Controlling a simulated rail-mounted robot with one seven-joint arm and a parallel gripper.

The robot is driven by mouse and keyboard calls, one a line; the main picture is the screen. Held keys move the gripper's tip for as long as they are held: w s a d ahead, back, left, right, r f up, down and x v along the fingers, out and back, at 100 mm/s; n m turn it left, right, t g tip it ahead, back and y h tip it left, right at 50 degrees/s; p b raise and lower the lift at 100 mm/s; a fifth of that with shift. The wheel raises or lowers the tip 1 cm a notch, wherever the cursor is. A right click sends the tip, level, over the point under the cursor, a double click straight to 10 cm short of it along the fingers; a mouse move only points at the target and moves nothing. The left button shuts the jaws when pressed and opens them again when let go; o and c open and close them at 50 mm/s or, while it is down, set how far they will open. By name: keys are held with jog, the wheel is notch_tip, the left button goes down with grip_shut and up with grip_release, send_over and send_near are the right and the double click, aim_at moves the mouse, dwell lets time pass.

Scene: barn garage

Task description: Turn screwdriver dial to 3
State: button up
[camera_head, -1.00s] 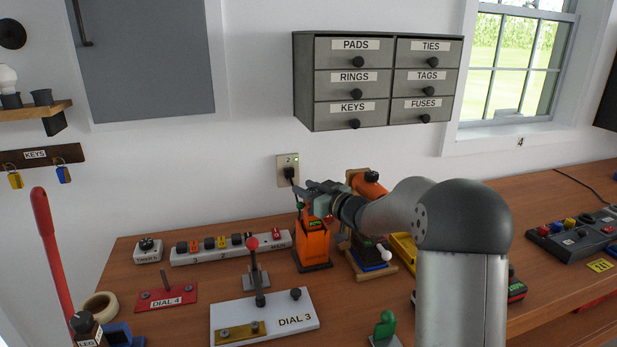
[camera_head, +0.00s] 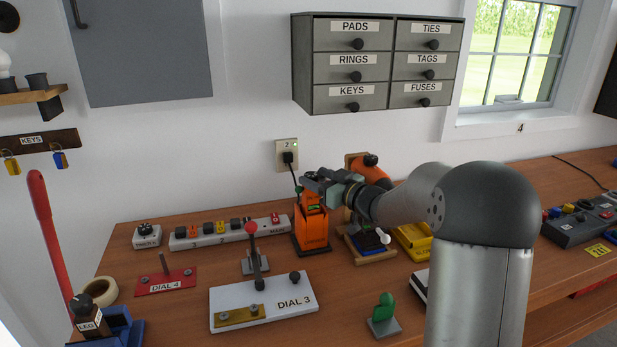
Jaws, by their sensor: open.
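An orange upright unit (camera_head: 312,228) with a black base stands at the back of the bench, with a small green patch near its top. A second orange cylindrical tool part (camera_head: 370,168) shows behind my arm, partly hidden by it. I cannot tell which of the two is the screwdriver, and no numbered screwdriver dial is readable. My gripper (camera_head: 308,181) is open, pointing left, just above the top of the upright unit. It covers part of that top, and I cannot tell whether it touches.
A white DIAL 3 plate (camera_head: 290,316) with a red-knobbed lever (camera_head: 251,228) stands in front. A power strip (camera_head: 215,235) lies behind left, a red DIAL 4 plate (camera_head: 180,284) left. A black cord runs from the wall outlet (camera_head: 287,155) beside my gripper.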

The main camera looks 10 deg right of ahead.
aim_at(317, 177)
jog(key=shift+v, duration=1.6)
jog(key=shift+w, duration=0.1)
jog(key=s+d+r+m+g+h+p, duration=0.2)
jog(key=s+m+h+p, duration=0.15)
jog(key=s+h, duration=0.3)
jog(key=s+d+r+m+g+h+p, duration=0.1)
jog(key=s+r+m+g+h+p, duration=0.15)
jog(key=s+h+p, duration=0.4)
jog(key=s+a+f+g+y+p, duration=0.1)
jog(key=s+a+g, duration=0.1)
jog(key=s, duration=0.7)
jog(key=s+a+g+y+p, duration=0.1)
jog(key=s+g, duration=0.3)
jog(key=s, duration=0.5)
jog(key=s+a+f+m+g+y+p, duration=0.1)
jog(key=s+a+g, duration=0.2)
jog(key=s, duration=0.5)
jog(key=shift+s+f+p, duration=0.3)
jog(key=shift+s+f, duration=0.05)
jog(key=shift+s, duration=0.05)
